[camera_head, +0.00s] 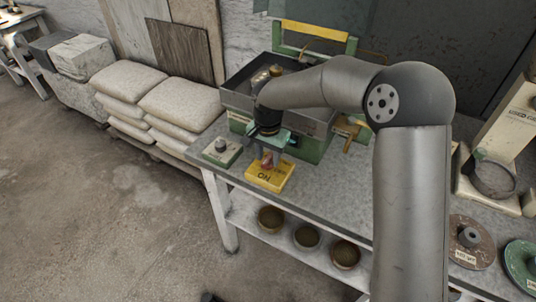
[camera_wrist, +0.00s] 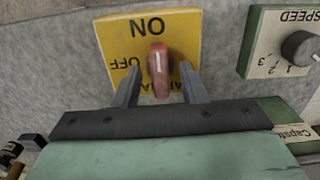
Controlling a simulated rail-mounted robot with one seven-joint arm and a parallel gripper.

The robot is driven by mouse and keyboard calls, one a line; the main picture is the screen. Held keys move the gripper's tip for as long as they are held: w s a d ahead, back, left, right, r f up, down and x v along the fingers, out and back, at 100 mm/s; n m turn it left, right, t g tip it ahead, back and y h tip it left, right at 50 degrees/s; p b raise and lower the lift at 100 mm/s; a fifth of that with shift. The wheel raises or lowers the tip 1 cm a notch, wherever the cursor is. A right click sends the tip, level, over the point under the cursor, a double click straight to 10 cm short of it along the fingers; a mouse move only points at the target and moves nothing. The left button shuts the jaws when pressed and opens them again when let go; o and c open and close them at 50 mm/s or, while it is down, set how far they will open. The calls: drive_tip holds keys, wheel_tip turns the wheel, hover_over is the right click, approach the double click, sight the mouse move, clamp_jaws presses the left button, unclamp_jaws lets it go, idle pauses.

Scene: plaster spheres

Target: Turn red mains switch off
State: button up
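The red mains switch (camera_wrist: 158,72) is a red knob with a white line, on a yellow plate (camera_wrist: 118,40) lettered ON and OFF. Its white line points toward the ON lettering, with OFF to the left in the wrist view. In the head view the yellow plate (camera_head: 282,182) sits at the table's front edge, and the knob (camera_head: 267,161) is partly hidden by my gripper (camera_head: 268,152). In the wrist view my gripper (camera_wrist: 159,70) is open, with one finger on each side of the knob and visible gaps between them.
A green box with a SPEED dial (camera_wrist: 302,48) is to the right in the wrist view; in the head view this box (camera_head: 222,152) is left of the plate. A grey tray machine (camera_head: 240,97) stands behind. Bowls (camera_head: 307,237) sit on the lower shelf.

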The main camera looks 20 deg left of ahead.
clamp_jaws()
drive_tip(key=shift+n, duration=0.3)
drive_tip(key=n, duration=0.3)
drive_tip(key=shift+n+b, duration=0.3)
drive_tip(key=shift+b, duration=0.1)
drive_tip(key=n, duration=0.4)
drive_tip(key=shift+r+n, duration=0.1)
drive_tip(key=shift+n, duration=0.2)
drive_tip(key=n, duration=0.4)
drive_tip(key=shift+w+n, duration=0.1)
drive_tip(key=shift+n, duration=2.4)
